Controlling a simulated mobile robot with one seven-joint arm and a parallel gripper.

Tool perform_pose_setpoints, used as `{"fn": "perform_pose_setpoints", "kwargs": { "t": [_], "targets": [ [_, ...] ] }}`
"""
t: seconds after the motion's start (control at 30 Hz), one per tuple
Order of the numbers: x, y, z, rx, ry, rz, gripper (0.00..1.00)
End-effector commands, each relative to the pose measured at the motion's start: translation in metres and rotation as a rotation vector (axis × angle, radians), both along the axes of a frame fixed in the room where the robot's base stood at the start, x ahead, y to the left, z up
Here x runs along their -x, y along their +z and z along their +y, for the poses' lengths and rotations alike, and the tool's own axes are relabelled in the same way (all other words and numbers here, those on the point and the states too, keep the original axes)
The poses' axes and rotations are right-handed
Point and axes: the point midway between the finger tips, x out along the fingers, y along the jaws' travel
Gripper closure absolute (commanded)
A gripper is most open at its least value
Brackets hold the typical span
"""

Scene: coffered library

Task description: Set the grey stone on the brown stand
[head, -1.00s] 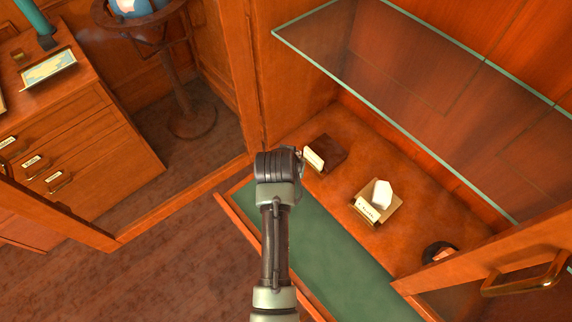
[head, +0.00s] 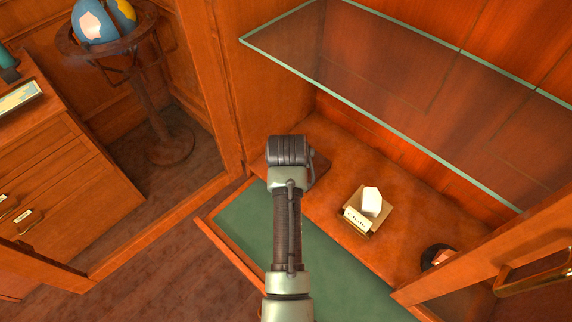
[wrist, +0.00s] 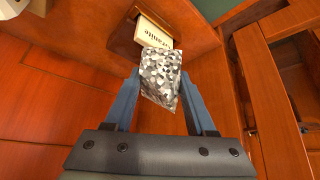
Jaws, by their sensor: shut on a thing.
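My gripper (wrist: 159,88) is shut on the grey stone (wrist: 162,72), a speckled grey and white block, in the wrist view. The brown stand (wrist: 124,34) shows at the top of that view, with a cream card (wrist: 155,37) reading "Granite" on it. The stone's far end overlaps the card's edge in the picture; I cannot tell whether they touch. In the head view my arm covers most of the brown stand (head: 321,167), and the fingers and stone are hidden behind my wrist.
A tan stand (head: 384,219) with a white stone (head: 371,200) is to the right, and a dark round stand (head: 428,254) with a pinkish stone further right. A glass shelf (head: 400,75) hangs above. An open cabinet door with a brass handle (head: 537,275) is at lower right.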

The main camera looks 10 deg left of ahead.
Motion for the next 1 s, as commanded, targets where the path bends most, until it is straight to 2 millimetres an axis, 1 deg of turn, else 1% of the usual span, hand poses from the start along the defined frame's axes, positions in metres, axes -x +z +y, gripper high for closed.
{"fn": "perform_pose_setpoints", "kwargs": {
  "t": [0.03,0.7,1.0],
  "targets": [
    [-0.004,-0.001,-0.003,0.000,-0.001,-0.005,1.00],
    [-0.042,-0.003,-0.030,0.000,0.000,-0.004,1.00],
    [-0.055,-0.002,-0.040,-0.001,-0.001,-0.004,1.00]
  ]
}}
